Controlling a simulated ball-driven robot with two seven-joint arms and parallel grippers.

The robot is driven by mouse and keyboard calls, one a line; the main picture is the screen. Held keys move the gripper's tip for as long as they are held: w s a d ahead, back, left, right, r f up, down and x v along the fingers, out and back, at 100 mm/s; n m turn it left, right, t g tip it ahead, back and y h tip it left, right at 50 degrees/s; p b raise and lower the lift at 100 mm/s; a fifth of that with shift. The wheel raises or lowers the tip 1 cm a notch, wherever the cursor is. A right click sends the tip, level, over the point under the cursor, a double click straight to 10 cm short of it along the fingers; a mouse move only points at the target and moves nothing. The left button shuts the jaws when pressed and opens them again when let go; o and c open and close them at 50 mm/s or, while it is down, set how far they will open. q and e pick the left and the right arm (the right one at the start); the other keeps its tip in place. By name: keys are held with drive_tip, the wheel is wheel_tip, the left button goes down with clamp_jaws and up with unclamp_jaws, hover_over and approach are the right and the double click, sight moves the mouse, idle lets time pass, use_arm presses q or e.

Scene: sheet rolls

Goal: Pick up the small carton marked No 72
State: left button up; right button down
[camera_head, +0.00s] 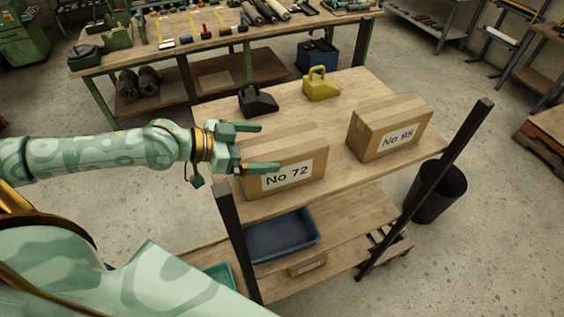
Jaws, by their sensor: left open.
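The small carton marked No 72 (300,153) stands on the top board of a wooden shelf unit, its white label facing me. My left gripper (262,148) is open, with its two fingers pointing right. In the picture it overlaps the left part of the carton, with one finger over the upper left and the other just above the label. I cannot tell whether the fingers touch the carton. Nothing shows between the fingers except the carton behind. My right gripper is not in view.
Another carton marked No 95 (375,137) stands to the right. A black weight-like object (258,103) and a yellow one (321,87) sit behind. Dark posts (236,240) rise at the front corners. A blue tray (283,238) lies on the lower shelf. A black bin (439,192) stands right.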

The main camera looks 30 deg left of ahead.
sight(277, 145)
use_arm(q)
drive_tip(key=shift+r+b+x, duration=0.15)
drive_tip(key=shift+b+x, duration=0.05)
drive_tip(key=shift+x, duration=0.8)
drive_tip(key=shift+r+b+x, duration=0.15)
drive_tip(key=shift+x, duration=0.85)
drive_tip(key=c, duration=1.8)
drive_tip(key=shift+w+r, duration=0.1)
drive_tip(key=shift+r, duration=0.05)
drive_tip(key=shift+c, duration=1.3)
